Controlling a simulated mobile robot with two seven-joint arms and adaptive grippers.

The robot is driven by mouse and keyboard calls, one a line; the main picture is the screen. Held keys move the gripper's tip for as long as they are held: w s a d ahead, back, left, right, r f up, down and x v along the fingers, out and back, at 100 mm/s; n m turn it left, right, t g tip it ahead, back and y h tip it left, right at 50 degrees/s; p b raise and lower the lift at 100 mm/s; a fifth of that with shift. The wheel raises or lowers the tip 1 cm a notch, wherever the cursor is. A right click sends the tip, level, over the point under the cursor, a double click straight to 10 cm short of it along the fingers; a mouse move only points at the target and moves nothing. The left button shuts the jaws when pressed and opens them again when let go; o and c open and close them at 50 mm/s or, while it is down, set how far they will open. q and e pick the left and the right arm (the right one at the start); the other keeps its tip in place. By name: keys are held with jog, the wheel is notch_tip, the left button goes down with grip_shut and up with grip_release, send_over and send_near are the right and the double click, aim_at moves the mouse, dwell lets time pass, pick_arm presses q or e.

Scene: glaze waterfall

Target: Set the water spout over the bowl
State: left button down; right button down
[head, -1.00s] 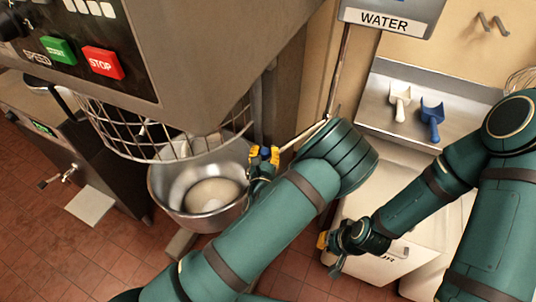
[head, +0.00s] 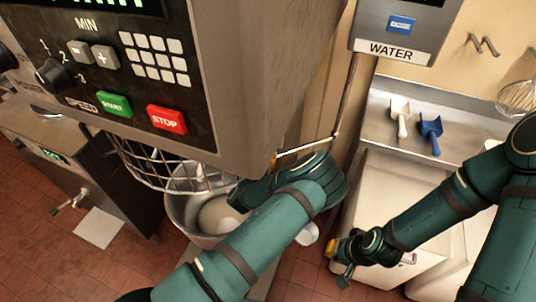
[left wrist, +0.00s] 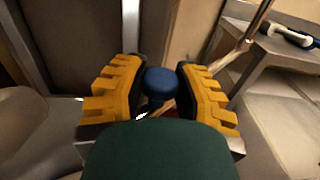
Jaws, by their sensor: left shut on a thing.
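The water spout (head: 306,147) is a thin metal pipe. It bends left from a riser below the grey WATER box (head: 392,50). Its left end is hidden near the mixer housing and my left arm. The steel bowl (head: 178,212), with pale dough (head: 216,216) inside, stands below and left of the visible spout. My left gripper (head: 272,162) is mostly hidden by its own arm; a bit of yellow shows at the spout's left end. In the left wrist view, its yellow fingers (left wrist: 158,88) close on the spout's blue knob (left wrist: 160,82). My right gripper (head: 337,260) hangs by the white bin, its jaws unclear.
The mixer housing (head: 240,90) with its START and STOP buttons overhangs the bowl. A wire guard (head: 150,170) curves above the bowl. White bins (head: 385,190) stand at right under a steel shelf (head: 380,95) holding a white scoop (head: 400,112) and a blue scoop (head: 431,130).

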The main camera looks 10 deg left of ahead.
pick_arm(q)
jog(key=w+p, duration=0.1)
jog(key=w+a+m+h+p, duration=0.1)
jog(key=w+a+r+h+p, duration=0.1)
jog(key=shift+w+m, duration=0.25)
jog(key=shift+m, duration=0.05)
dwell(0.3)
jog(key=c, duration=0.7)
grip_release()
jog(key=shift+a, duration=0.1)
jog(key=shift+o, duration=0.4)
jog(key=shift+f, duration=0.2)
jog(key=shift+s+f, duration=0.1)
jog(key=shift+s, duration=0.05)
